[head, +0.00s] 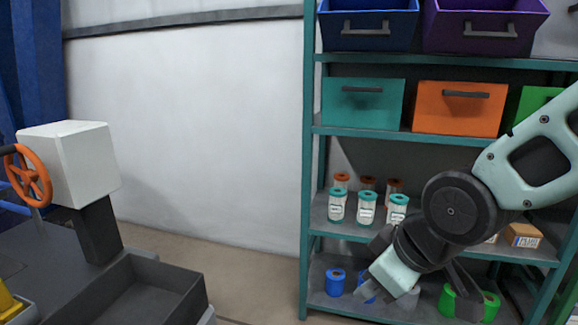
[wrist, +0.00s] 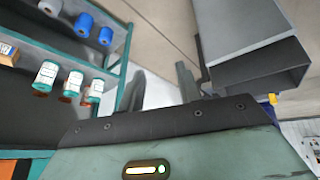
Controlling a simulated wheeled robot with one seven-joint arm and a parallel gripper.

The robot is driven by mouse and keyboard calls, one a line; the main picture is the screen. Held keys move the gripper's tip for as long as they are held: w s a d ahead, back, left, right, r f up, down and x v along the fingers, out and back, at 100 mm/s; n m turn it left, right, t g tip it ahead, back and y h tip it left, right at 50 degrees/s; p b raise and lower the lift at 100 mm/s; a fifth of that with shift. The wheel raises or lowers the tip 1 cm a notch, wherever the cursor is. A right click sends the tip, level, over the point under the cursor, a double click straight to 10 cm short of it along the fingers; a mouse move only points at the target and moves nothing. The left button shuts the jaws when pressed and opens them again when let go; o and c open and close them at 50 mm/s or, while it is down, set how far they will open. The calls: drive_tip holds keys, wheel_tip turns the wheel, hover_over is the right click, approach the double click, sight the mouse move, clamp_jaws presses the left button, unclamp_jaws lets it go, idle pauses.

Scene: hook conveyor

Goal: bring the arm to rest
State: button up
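My arm reaches in from the right in the head view, bent down in front of the shelf rack (head: 311,170). My gripper (head: 372,286) points down and to the left before the lower shelves and hides part of them. In the wrist view the two dark fingers of my gripper (wrist: 160,72) stand apart with nothing held between them. Pale floor shows past the fingers.
The rack holds teal-lidded jars (head: 367,208), blue spools (head: 336,282), green spools (head: 447,300), and teal (head: 362,103) and orange bins (head: 458,108). At left are a dark open tray (head: 150,290) and a white box (head: 70,160) with an orange handwheel (head: 30,176). Floor between is clear.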

drive_tip(key=s+d+f+m+g+h, duration=0.15)
drive_tip(key=s+g, duration=0.35)
drive_tip(key=s, duration=1.1)
wheel_tip(320, 180, up, 28)
drive_tip(key=w+p, duration=0.1)
drive_tip(key=p, duration=2.7)
drive_tip(key=shift+a+h, duration=0.25)
drive_tip(key=shift+h, duration=0.1)
